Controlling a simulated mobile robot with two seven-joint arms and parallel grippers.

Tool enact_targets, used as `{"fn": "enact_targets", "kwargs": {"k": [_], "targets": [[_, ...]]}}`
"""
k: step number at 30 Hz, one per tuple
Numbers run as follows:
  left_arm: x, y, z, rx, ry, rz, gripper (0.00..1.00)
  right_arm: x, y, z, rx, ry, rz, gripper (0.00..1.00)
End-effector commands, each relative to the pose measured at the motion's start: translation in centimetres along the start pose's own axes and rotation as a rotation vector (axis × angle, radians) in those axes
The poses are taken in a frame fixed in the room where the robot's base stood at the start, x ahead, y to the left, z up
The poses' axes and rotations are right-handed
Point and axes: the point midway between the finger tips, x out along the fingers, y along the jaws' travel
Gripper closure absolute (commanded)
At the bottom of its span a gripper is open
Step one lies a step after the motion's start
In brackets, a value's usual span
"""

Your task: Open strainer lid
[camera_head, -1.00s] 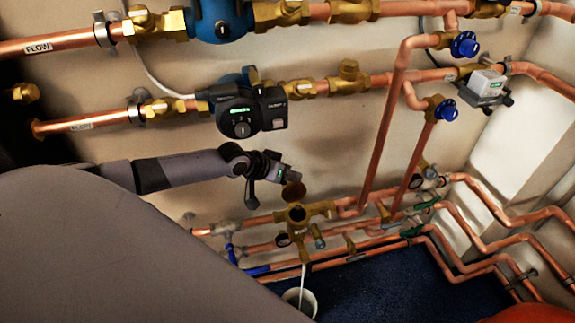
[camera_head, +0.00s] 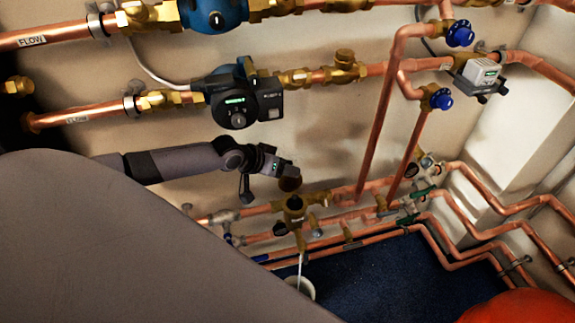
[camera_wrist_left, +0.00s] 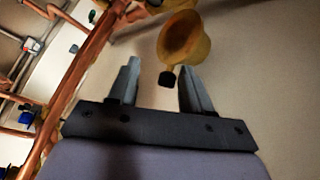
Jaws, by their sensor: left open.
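The brass strainer (camera_head: 294,208) sits on the lower copper pipework in the head view, with a dark round opening on its front. A round, dark brass piece (camera_head: 289,184), seemingly its lid, stands just above the body, right by my left gripper (camera_head: 290,170). In the left wrist view a flared brass part (camera_wrist_left: 184,38), likely this lid, lies beyond the fingers, nearer the right one, with a small black block at its lower edge. My left gripper (camera_wrist_left: 157,70) is open with nothing clamped between its fingers. Contact with the lid cannot be told. My right gripper is out of view.
Several copper pipes with valves run below and right of the strainer. A pump (camera_head: 240,100) hangs on the pipe above my left arm. A white bucket (camera_head: 300,287) stands below on the dark blue floor (camera_head: 375,275). A red-orange rounded object (camera_head: 515,305) is at lower right.

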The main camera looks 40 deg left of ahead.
Motion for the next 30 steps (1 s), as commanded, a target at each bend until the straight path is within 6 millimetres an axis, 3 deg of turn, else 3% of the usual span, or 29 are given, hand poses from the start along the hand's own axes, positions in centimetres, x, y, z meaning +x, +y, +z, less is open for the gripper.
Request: {"fn": "enact_targets", "kwargs": {"k": [12, 30], "targets": [[-5.5, 0.3, -0.6, 0.005, 0.016, 0.006, 0.52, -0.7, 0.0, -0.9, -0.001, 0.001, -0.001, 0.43], [-6.3, 0.4, -0.8, 0.005, 0.021, 0.009, 0.52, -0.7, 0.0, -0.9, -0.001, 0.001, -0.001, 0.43]]}}
